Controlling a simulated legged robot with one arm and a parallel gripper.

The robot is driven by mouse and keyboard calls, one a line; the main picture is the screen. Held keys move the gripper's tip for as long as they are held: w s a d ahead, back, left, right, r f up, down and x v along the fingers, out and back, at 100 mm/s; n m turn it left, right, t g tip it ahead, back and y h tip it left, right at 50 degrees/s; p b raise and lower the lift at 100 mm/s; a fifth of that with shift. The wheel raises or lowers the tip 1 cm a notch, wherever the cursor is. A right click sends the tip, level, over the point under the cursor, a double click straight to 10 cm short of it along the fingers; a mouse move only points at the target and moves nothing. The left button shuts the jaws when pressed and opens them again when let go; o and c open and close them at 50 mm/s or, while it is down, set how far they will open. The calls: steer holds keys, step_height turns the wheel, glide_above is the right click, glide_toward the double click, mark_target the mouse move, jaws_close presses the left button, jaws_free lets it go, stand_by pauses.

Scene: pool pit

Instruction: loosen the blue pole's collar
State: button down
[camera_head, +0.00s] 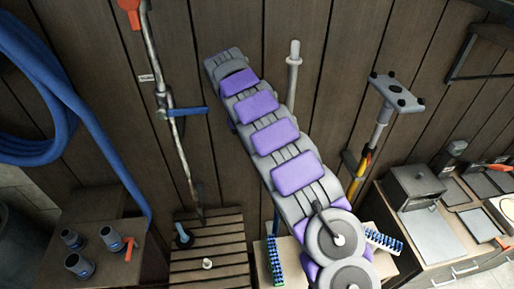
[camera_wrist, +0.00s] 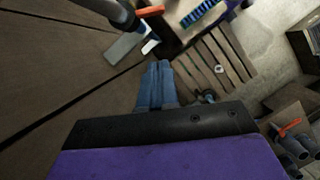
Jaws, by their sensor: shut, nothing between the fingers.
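The blue pole stands against the plank wall, partly hidden behind my arm in the head view. Its pale grey upper tube (camera_head: 292,82) rises above the arm, and a thin blue length shows below it. Its collar is hidden there. In the wrist view, a grey-blue pole end (camera_wrist: 112,11) with an orange lever (camera_wrist: 151,11) is at the top; I cannot tell for sure that it is the blue pole's collar. My gripper (camera_wrist: 157,66) is shut and empty, its fingers together below and apart from that lever. I cannot make out its fingertips in the head view.
A slatted bench (camera_head: 207,255) stands below, with a blue-bristled brush (camera_head: 274,262) to its right. A pole with a blue lever (camera_head: 183,111) is at left, and a yellow-grey pole (camera_head: 380,125) at right. A blue hose (camera_head: 52,78) hangs at far left.

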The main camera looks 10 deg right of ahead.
steer(key=s+d+f+b, duration=0.1)
steer(key=s+d+f, duration=0.2)
steer(key=d+f, duration=0.2)
steer(key=x, duration=0.3)
steer(key=shift+a+f, duration=0.2)
steer(key=shift+f, duration=0.25)
steer(key=shift+s+a, duration=0.1)
steer(key=shift+a, duration=0.1)
steer(key=shift+d, duration=0.1)
